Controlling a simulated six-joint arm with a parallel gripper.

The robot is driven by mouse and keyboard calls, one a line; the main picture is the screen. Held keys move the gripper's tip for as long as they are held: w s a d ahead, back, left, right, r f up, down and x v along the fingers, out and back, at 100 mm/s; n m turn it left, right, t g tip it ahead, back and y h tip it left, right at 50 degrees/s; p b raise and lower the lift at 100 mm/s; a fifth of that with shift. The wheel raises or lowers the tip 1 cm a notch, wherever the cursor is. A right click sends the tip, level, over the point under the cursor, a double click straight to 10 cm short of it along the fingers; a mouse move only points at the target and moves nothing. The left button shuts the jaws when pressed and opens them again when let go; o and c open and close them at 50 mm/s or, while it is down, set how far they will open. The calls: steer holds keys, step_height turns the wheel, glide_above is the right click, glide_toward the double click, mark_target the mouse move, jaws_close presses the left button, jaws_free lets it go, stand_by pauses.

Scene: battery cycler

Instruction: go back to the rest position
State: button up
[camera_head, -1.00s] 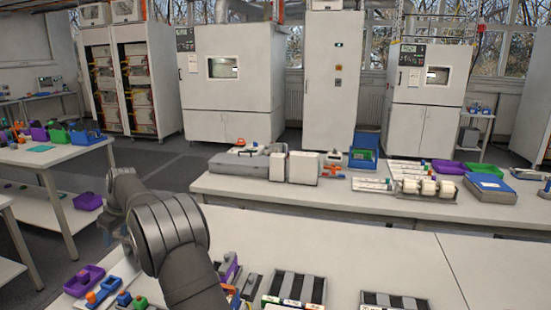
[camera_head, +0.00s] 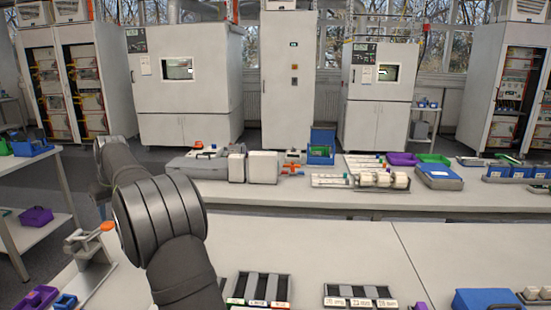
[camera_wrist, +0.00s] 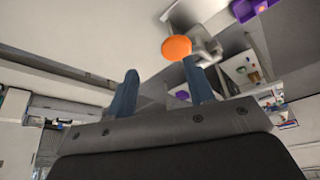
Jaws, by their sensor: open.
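My arm (camera_head: 165,225) rises at the left of the head view, over the near bench; my gripper is not clearly seen there. In the wrist view my gripper (camera_wrist: 160,70) shows two blue-grey fingers, apart, with nothing between them. An orange round knob (camera_wrist: 176,48) on a grey metal fixture appears just beyond the fingertips; I cannot tell how far away. A fixture with an orange handle (camera_head: 107,226) stands on the near bench left of my arm in the head view.
Slotted trays (camera_head: 260,288) and (camera_head: 358,296), and a blue bin (camera_head: 487,300) line the near bench's front. The middle of the bench (camera_head: 330,240) is clear. A far bench (camera_head: 300,196) holds boxes and trays.

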steer(key=w+d+f+m+h, duration=0.1)
steer(key=w+d+f+m, duration=0.2)
steer(key=d, duration=0.8)
steer(key=w+d+f+m+t+h, duration=0.1)
steer(key=w+d+f+m, duration=0.2)
steer(key=d, duration=0.9)
steer(key=w+d+f+m+t+h, duration=0.1)
steer(key=w+d+f+m, duration=0.2)
steer(key=d, duration=0.9)
steer(key=shift+w+f+m, duration=0.35)
steer(key=shift+f+m, duration=0.05)
steer(key=shift+f, duration=1.2)
steer(key=shift+o, duration=0.4)
steer(key=o, duration=1.1)
steer(key=shift+c, duration=0.2)
steer(key=s+d+r+n+g, duration=0.1)
steer(key=s+r+n, duration=0.35)
steer(key=s, duration=0.45)
steer(key=s+d+r+n+g, duration=0.1)
steer(key=s+r+n+g, duration=0.1)
steer(key=s+r+n, duration=0.5)
steer(key=s+d+r+n+g, duration=0.1)
steer(key=s+n, duration=0.3)
steer(key=s, duration=0.6)
step_height(320, 180, down, 10)
steer(key=shift+s+d+h, duration=0.15)
steer(key=shift+s+h, duration=0.05)
steer(key=shift+h, duration=0.2)
